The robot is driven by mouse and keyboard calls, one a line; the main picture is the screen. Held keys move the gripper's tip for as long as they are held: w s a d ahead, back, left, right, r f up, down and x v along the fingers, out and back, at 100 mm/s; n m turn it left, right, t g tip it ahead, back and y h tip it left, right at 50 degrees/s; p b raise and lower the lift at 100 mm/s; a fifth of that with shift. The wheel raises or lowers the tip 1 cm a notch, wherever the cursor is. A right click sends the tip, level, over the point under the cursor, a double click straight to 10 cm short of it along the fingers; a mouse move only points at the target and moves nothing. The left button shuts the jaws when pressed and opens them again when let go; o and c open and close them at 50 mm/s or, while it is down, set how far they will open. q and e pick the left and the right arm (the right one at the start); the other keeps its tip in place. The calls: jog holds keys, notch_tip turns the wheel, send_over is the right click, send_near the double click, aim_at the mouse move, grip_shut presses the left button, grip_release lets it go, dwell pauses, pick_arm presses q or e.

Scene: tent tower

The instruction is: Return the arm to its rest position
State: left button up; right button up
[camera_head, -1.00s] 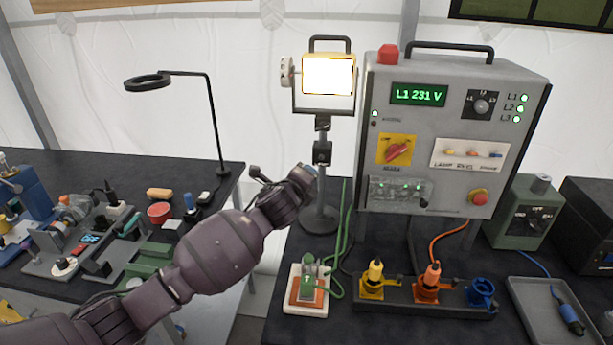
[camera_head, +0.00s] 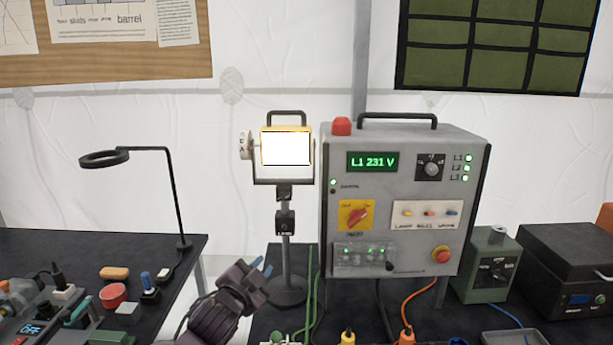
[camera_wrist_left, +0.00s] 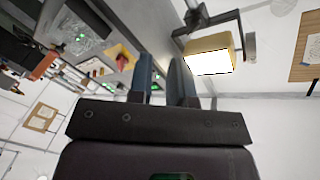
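My left gripper (camera_head: 262,266) is low in the middle of the head view, just left of the lit work lamp's stand, pointing up and to the right. Its two blue-grey fingers (camera_wrist_left: 162,62) show in the left wrist view with a narrow gap between them and nothing held. The left arm comes in from the bottom edge. My right gripper is not in view.
A lit work lamp (camera_head: 286,148) stands behind the gripper. A grey control box (camera_head: 404,210) reading "L1 231 V" is to its right. A black ring lamp (camera_head: 104,159) and small parts stand on the left table. A gap separates the two dark tables.

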pick_arm(q)
jog(key=s+a+f+n+g+y, duration=0.1)
jog(key=s+a+f+n, duration=0.3)
jog(key=s+f, duration=0.5)
jog(key=s+a+f+n+g+y, duration=0.2)
jog(key=s+a+f, duration=0.5)
jog(key=s, duration=0.6)
jog(key=s+a+f+n+g+y+b, duration=0.1)
jog(key=s+a+f+n+y, duration=0.2)
jog(key=s+f, duration=0.8)
jog(key=a+n, duration=0.2)
jog(key=a, duration=0.1)
jog(key=shift+s+a+f+n+g+y, duration=0.25)
jog(key=shift+f+n+g+y, duration=0.05)
jog(key=shift+f+n+g, duration=0.1)
jog(key=shift+w+d, duration=0.1)
